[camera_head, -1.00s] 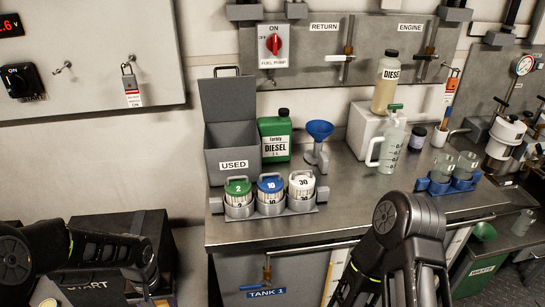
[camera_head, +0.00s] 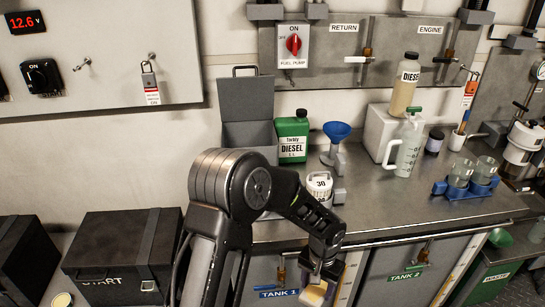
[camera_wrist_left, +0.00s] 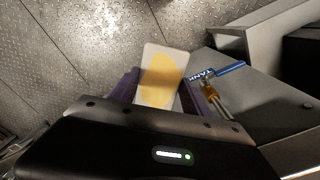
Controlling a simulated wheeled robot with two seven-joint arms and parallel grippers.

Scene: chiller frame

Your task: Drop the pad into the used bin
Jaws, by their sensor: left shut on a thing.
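My left gripper (camera_head: 322,278) hangs low in front of the bench, near the TANK 1 label, and is shut on the pad (camera_head: 314,296). The pad is a pale rectangle with a yellow patch; it also shows in the left wrist view (camera_wrist_left: 160,75) between the fingers (camera_wrist_left: 158,95). The used bin (camera_head: 250,135) is a grey box at the back left of the bench with its lid (camera_head: 246,98) raised. My left arm hides its lower front and label. The pad is below and to the right of the bin, apart from it. My right gripper is out of view.
A green diesel can (camera_head: 292,138) and blue funnel (camera_head: 336,132) stand right of the bin. A white-lidded jar marked 30 (camera_head: 319,188) shows beside my arm. A clear jug (camera_head: 404,150) and glasses in a blue holder (camera_head: 463,190) stand further right.

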